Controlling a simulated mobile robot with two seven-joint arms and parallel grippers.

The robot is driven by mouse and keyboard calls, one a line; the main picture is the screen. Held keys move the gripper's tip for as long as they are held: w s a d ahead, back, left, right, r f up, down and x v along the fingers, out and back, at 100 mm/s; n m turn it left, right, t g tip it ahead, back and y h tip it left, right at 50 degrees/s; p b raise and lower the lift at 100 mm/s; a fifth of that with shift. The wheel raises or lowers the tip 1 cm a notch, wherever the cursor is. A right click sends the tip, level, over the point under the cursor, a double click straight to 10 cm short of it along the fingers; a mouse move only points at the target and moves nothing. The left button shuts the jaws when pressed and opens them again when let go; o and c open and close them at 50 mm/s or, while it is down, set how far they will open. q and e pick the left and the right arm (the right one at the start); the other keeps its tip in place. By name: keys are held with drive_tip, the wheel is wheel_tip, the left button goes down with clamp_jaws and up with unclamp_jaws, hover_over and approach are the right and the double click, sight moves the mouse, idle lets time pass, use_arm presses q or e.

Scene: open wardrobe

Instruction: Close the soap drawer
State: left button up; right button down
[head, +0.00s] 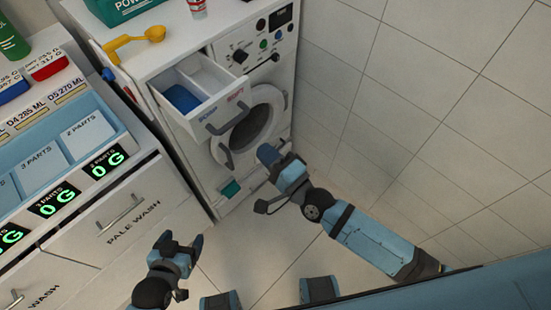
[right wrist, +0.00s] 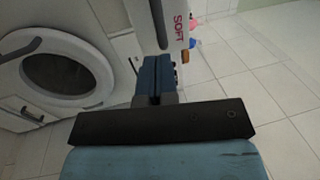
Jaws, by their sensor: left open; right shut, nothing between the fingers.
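The soap drawer (head: 200,98) is pulled out of the upper left of the white washing machine (head: 275,75). It is white, with blue in its left compartment and a grey handle (head: 228,118) on its front. In the right wrist view the drawer front marked SOFT (right wrist: 178,22) is seen almost edge-on. My right gripper (head: 269,154) is shut and empty, in front of the machine, right of and below the drawer. Its fingers show in the right wrist view (right wrist: 155,76), close to the drawer front; I cannot tell whether they touch. My left gripper (head: 182,243) is open and empty, low over the floor.
The round washer door (head: 247,125) is beside and below the drawer. A yellow scoop (head: 135,43) lies on the top at the left. A cabinet with scales and a pale wash drawer (head: 128,215) stands at the left. A tiled wall (head: 400,110) bounds the right; the floor between is free.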

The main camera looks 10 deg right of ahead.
sight(236, 123)
drive_tip(key=p+x, duration=0.1)
drive_tip(key=x, duration=0.5)
drive_tip(key=shift+w+a+r, duration=0.1)
drive_tip(key=shift+w+a, duration=0.15)
use_arm(q)
drive_tip(key=shift+a+r, duration=0.25)
drive_tip(key=shift+r, duration=0.45)
use_arm(e)
drive_tip(key=shift+w+a, duration=0.45)
drive_tip(key=shift+w, duration=0.15)
